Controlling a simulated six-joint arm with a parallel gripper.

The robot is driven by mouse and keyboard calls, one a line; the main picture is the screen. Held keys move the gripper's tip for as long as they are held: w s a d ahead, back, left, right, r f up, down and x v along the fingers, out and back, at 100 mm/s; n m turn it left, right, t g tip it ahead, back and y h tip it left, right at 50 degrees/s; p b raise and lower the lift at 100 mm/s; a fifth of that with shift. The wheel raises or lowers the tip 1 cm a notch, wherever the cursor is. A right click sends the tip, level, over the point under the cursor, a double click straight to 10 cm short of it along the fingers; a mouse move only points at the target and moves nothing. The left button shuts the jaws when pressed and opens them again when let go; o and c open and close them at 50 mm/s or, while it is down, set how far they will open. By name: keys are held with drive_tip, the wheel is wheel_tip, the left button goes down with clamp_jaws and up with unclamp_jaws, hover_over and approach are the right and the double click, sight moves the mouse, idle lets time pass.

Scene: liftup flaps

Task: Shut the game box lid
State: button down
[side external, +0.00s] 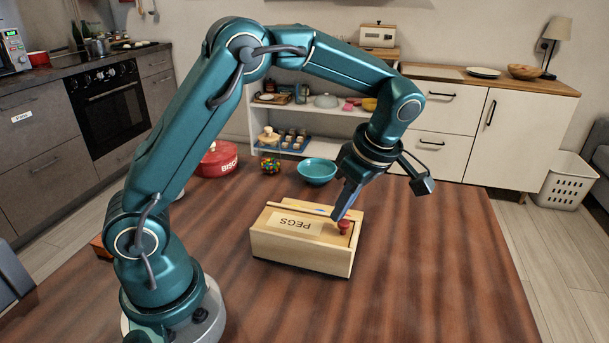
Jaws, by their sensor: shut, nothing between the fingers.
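The game box (299,258) is a pale wooden box on the table, with a light label reading PEGS, upside down in this view, on its lid (280,221). A red knob (344,228) sits at the right end of the box top. My gripper (338,215) is shut and empty, pointing down with its tips at the box's right end, right beside the knob. I cannot tell whether the tips touch the knob or lid. A narrow strip with a bit of blue shows along the far top edge; how far the lid stands open is unclear.
Behind the box on the table are a teal bowl (317,171), a jar of coloured balls (270,164) and a red BISCUIT tin (217,160). A blue tray (281,143) with small blocks lies farther back. The table's right and front are clear.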

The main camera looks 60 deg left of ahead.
sight(324, 219)
drive_tip(key=shift+a, duration=0.1)
drive_tip(key=shift+s+a+r, duration=0.1)
drive_tip(key=shift+a+r, duration=0.05)
drive_tip(key=shift+a, duration=0.15)
drive_tip(key=a, duration=0.2)
drive_tip(key=a+r, duration=0.1)
drive_tip(key=shift+s, duration=0.4)
drive_tip(key=s+d+r+t, duration=0.1)
drive_tip(key=s+r, duration=0.1)
drive_tip(key=r, duration=0.5)
drive_tip(key=s+d+r+t, duration=0.1)
drive_tip(key=d+r, duration=0.1)
drive_tip(key=r, duration=0.5)
drive_tip(key=s+d+f+m+t+h, duration=0.2)
drive_tip(key=s+f+m, duration=0.2)
drive_tip(key=m, duration=0.6)
drive_tip(key=s+d+f+m+t+h, duration=0.1)
drive_tip(key=s+f+m, duration=0.3)
drive_tip(key=m, duration=0.7)
drive_tip(key=shift+s+d+f+t+h, duration=0.3)
drive_tip(key=shift+s+d+t+h, duration=0.1)
drive_tip(key=shift+s+d+t, duration=0.5)
